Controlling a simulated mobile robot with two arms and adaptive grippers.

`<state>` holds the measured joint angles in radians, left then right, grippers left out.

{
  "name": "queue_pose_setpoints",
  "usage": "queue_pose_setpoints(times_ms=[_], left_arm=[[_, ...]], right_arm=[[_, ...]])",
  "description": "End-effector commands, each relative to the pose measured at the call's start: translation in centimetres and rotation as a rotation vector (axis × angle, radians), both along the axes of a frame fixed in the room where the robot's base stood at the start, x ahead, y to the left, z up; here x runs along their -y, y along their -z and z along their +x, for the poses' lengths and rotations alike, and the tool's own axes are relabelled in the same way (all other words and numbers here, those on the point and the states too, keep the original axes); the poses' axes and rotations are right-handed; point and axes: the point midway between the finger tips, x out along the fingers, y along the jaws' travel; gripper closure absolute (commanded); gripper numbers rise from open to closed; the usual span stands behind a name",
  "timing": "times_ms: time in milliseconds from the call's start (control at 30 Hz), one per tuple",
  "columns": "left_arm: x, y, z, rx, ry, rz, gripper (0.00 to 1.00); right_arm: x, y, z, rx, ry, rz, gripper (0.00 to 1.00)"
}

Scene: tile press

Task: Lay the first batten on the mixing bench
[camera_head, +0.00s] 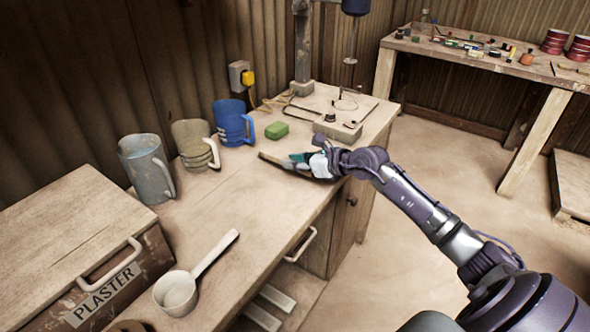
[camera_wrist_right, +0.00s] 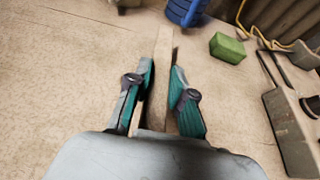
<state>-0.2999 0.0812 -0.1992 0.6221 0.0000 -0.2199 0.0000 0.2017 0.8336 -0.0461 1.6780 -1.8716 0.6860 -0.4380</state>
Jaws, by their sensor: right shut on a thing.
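My right gripper (camera_head: 308,162) is low over the mixing bench (camera_head: 225,190), near its front edge. It is shut on a thin wooden batten (camera_head: 272,160), whose end sticks out to the left of the fingers. In the right wrist view the batten (camera_wrist_right: 164,48) runs lengthwise between the two teal fingers of the gripper (camera_wrist_right: 164,68). The batten is flat or nearly flat, with a dark shadow along it; I cannot tell whether it touches the bench top. Two pale battens (camera_head: 276,297) lie on the shelf under the bench. My left gripper is not in view.
A green block (camera_head: 277,130), a blue jug (camera_head: 228,120), a beige jug (camera_head: 192,143) and a grey jug (camera_head: 143,165) stand behind. A drill stand (camera_head: 303,50) is at the back. A scoop (camera_head: 178,292) and plaster box (camera_head: 100,295) are at left. The bench's middle is clear.

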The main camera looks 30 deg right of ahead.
Motion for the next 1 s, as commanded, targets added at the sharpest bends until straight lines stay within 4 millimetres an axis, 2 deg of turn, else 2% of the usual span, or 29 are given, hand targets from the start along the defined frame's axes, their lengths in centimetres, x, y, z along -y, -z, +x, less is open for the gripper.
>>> queue_pose_setpoints(times_ms=[33, 100, 200, 567, 600, 733, 1000], left_arm=[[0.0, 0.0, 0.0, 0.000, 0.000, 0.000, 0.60], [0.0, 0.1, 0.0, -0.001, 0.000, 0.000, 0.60], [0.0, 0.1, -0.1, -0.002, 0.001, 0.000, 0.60], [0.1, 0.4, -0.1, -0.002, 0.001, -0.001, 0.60], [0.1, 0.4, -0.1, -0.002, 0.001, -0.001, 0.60], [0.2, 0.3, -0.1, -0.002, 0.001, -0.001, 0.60], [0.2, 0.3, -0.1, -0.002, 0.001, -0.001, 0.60]], right_arm=[[0.0, 1.1, -0.1, -0.005, 0.001, 0.004, 1.00], [0.0, 2.1, -0.1, -0.005, 0.001, 0.003, 1.00], [0.0, 2.9, -0.1, -0.003, 0.002, 0.001, 1.00], [0.0, 3.3, -0.1, -0.002, 0.000, 0.000, 1.00], [0.0, 3.3, -0.1, -0.002, 0.000, 0.000, 0.77], [0.0, 3.3, -0.1, -0.002, 0.000, 0.000, 0.55], [0.0, 3.2, -0.1, -0.002, 0.000, 0.000, 0.53]])
